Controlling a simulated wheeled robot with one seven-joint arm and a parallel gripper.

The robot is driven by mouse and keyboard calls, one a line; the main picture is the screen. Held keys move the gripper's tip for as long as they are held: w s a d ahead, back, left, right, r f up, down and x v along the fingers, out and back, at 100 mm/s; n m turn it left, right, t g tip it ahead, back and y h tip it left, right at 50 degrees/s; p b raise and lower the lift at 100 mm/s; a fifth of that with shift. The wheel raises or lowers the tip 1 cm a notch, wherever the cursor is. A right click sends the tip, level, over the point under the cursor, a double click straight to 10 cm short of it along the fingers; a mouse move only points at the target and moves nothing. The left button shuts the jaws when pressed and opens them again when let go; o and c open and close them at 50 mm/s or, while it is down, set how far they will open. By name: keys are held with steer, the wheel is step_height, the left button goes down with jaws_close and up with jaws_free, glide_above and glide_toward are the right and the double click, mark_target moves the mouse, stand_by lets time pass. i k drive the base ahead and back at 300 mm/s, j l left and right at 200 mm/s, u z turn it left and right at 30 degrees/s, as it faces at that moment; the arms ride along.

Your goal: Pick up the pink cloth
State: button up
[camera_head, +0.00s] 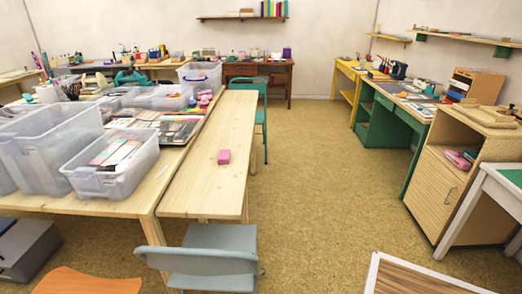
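A small pink block-like item (224,156) lies alone on the bare light-wood table (212,185) in the middle left. It may be the pink cloth, but at this size I cannot tell cloth from a solid piece. Other pink items (457,160) lie in the open shelf of the wooden cabinet at the right, beside something dark. My gripper is not in view.
Clear plastic bins (117,166) crowd the table at the left. A grey-blue chair (213,262) stands at the near end of the bare table, and a green chair (262,112) stands farther back. The cork-coloured floor (320,190) between the tables and the wooden cabinet (438,190) is clear.

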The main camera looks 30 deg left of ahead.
mark_target(224, 154)
steer(key=i+l+u, duration=0.15)
steer(key=i, duration=0.3)
steer(key=i+l+u, duration=0.1)
steer(key=i, duration=0.35)
steer(key=i+u, duration=0.25)
steer(key=u, duration=0.15)
steer(key=i+u, duration=0.35)
steer(key=i+l+u, duration=0.15)
steer(key=u, duration=0.25)
steer(key=i+l+u, duration=0.2)
steer(key=u, duration=0.2)
steer(key=i+l+u, duration=0.5)
steer(key=u, duration=0.2)
steer(key=i+l+u, duration=0.2)
steer(key=l+u, duration=0.15)
steer(key=i+l+u, duration=0.15)
steer(key=l+u, duration=0.2)
steer(key=l, duration=0.15)
steer(key=l+u, duration=0.35)
steer(key=i+l, duration=0.05)
steer(key=l, duration=0.05)
